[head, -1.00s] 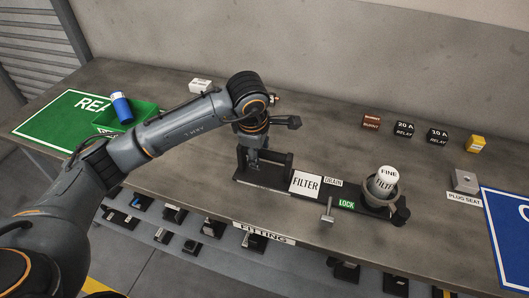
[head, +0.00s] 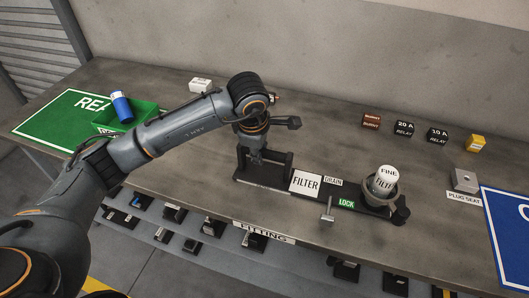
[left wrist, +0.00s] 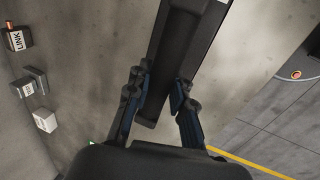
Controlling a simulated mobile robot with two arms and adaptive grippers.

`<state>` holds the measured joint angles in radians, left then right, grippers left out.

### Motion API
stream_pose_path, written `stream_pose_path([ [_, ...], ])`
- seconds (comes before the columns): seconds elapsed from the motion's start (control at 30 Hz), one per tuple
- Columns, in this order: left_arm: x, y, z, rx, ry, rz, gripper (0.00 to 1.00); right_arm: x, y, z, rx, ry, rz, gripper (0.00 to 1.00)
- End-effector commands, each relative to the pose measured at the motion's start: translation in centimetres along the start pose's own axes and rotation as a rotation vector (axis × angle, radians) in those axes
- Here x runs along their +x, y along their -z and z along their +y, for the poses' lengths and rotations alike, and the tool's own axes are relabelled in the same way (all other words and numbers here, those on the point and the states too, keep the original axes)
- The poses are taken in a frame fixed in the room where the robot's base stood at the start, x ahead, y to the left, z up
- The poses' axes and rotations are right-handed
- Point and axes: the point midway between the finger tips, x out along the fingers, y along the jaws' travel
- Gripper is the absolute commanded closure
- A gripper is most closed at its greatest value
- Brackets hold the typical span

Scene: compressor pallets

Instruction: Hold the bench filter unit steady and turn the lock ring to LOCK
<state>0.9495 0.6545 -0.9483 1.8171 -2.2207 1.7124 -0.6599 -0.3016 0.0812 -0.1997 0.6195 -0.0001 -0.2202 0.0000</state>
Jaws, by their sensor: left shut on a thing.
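The bench filter unit (head: 290,187) is a long dark base on the bench with a white FILTER label (head: 305,182). My left gripper (head: 255,161) points down at its left end and is shut on the dark handle bar there. In the left wrist view, the fingers (left wrist: 158,100) sit on both sides of the dark bar (left wrist: 180,50). At the unit's right end, a white FINE filter cartridge (head: 386,178) stands in a round grey cup (head: 381,193). A green LOCK label (head: 346,203) is beside the cup. A small metal T-shaped lever (head: 328,209) stands at the front edge. My right gripper is not in view.
A green tray (head: 110,122) with a blue cylinder (head: 122,107) is at the left. Several relay blocks (head: 404,129) stand at the back right, with a yellow block (head: 475,143). A metal plug seat (head: 464,180) is at the right. Bare bench lies behind the unit.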

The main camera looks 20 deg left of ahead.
Motion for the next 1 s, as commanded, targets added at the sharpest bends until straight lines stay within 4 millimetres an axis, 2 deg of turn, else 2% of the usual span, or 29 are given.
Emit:
stream_pose_path([
  [0.37,0.0,0.0,0.0,-0.002,0.0,0.0,1.0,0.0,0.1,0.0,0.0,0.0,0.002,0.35],
  [1.0,0.1,-1.2,0.0,-0.07,0.0,0.018,1.0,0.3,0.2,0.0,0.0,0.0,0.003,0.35],
])
